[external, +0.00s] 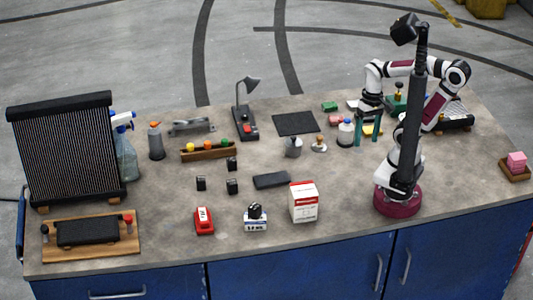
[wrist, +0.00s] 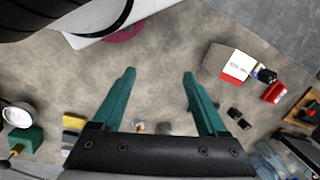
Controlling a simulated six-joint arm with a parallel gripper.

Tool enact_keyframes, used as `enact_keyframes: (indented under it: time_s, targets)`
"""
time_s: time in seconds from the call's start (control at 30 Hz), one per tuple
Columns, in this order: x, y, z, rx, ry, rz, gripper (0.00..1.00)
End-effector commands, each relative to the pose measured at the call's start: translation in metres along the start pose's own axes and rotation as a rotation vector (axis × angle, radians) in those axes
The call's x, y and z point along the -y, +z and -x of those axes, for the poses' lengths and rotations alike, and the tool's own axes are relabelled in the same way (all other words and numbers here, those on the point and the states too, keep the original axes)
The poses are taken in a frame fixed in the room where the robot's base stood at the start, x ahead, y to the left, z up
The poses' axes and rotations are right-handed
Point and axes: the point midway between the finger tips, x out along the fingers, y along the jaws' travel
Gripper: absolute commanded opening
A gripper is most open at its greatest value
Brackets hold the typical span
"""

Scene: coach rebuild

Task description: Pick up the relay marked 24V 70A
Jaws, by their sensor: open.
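Three small black blocks, likely relays, stand apart near the middle of the bench: one at the left (external: 201,183), one at the right (external: 232,187), one behind (external: 231,164). Small black blocks also show right of the fingers in the wrist view (wrist: 234,113). Their markings are too small to read, so I cannot tell which is 24V 70A. A black item (external: 255,211) sits on a small white box near the front edge. My gripper (external: 368,125) has teal fingers, open and empty, to the right of the blocks. In the wrist view the fingers (wrist: 159,73) are spread over bare bench.
A white and red carton (external: 303,203) and a red box (external: 204,220) stand near the front. A flat black case (external: 272,180) lies right of the blocks. A white bottle (external: 345,132) and a grey cup (external: 293,147) stand near my gripper. A wooden rack (external: 209,153) lies behind.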

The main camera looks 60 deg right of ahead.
Motion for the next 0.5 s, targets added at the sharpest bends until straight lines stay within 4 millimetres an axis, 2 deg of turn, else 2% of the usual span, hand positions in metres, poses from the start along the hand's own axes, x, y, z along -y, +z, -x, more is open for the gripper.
enact_keyframes:
  time_s: [0.2, 0.27, 0.33, 0.37, 0.4, 0.47, 0.5]
  targets:
    - [0.0, 0.0, 0.0, 0.0, 0.0, 0.0, 0.79]
    - [0.002, -0.008, -0.001, -0.016, 0.005, 0.015, 0.79]
    - [0.01, -0.038, -0.007, -0.082, 0.022, 0.078, 0.79]
    - [0.017, -0.06, -0.01, -0.13, 0.029, 0.122, 0.79]
    - [0.031, -0.093, -0.018, -0.207, 0.036, 0.196, 0.79]
    - [0.063, -0.147, -0.033, -0.342, 0.027, 0.33, 0.79]
    - [0.089, -0.18, -0.045, -0.435, 0.006, 0.424, 0.79]
